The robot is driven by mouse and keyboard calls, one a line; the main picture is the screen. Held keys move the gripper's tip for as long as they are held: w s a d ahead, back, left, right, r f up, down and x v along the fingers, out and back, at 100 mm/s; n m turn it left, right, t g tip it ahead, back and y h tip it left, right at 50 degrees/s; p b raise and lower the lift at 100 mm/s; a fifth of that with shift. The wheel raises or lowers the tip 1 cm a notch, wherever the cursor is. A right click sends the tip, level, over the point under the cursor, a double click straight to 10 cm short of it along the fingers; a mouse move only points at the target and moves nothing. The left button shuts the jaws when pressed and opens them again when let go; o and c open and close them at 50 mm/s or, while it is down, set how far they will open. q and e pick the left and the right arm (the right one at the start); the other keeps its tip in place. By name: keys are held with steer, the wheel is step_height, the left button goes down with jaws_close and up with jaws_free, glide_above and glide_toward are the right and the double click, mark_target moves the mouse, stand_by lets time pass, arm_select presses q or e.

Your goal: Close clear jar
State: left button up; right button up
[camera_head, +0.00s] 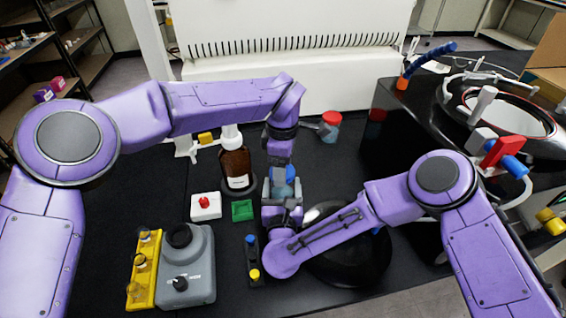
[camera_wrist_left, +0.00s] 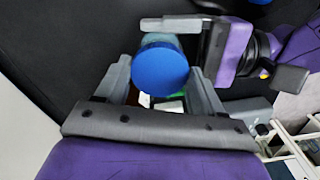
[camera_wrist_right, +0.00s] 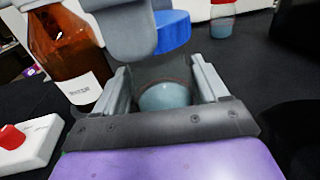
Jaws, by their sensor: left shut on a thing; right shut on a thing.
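The clear jar (camera_wrist_right: 165,97), with pale blue contents, sits between the fingers of my right gripper (camera_wrist_right: 162,70), which is shut on it. A round blue lid (camera_wrist_left: 160,72) is between the fingers of my left gripper (camera_wrist_left: 160,64), which is shut on it. In the right wrist view the lid (camera_wrist_right: 173,31) is at the upper end of the jar. I cannot tell whether it is seated on the rim or just above it. In the head view the blue lid (camera_head: 284,172) shows only partly between my grippers.
A brown bottle (camera_head: 236,167) stands close on the left. A red-lidded jar (camera_head: 331,122) stands behind. The freeze dryer (camera_head: 400,130) is at right.

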arm_select(q)
steer(key=shift+f, duration=0.35)
steer(key=shift+f, duration=0.55)
arm_select(e)
jaws_close()
arm_select(q)
steer(key=m, duration=1.3)
steer(key=shift+a+m, duration=0.1)
steer(key=shift+m, duration=0.3)
steer(key=m, duration=0.3)
steer(key=o, duration=1)
